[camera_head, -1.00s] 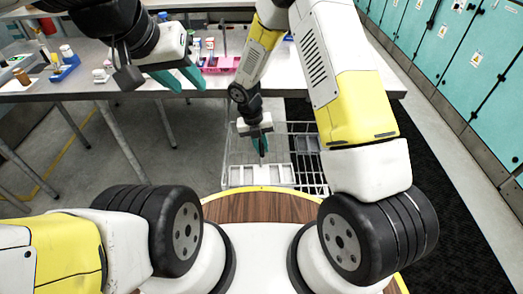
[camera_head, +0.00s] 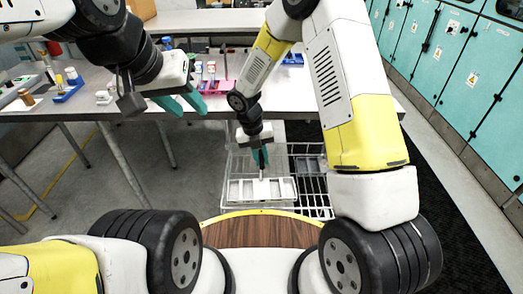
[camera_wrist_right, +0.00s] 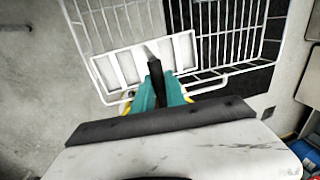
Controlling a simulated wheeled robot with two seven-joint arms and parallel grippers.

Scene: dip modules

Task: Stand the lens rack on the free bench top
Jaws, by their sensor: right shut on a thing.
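The lens rack (camera_head: 240,189) is a white, flat frame with several openings and an upright grey post. My right gripper (camera_head: 261,160) is shut on that post and holds the rack over a wire basket, below bench height. In the right wrist view the rack (camera_wrist_right: 112,70) lies beyond the teal fingers (camera_wrist_right: 158,90), with the dark post between them. My left gripper (camera_head: 184,101) is open and empty, in front of the bench edge at the left. The bench top (camera_head: 330,92) has a bare stretch at its right.
The white wire basket (camera_head: 314,193) surrounds the rack in the picture, with a dark grey item in its right part. On the bench are a pink tray (camera_head: 213,87) with bottles, a blue tray (camera_head: 68,92) and small containers. Teal lockers (camera_head: 440,60) line the right.

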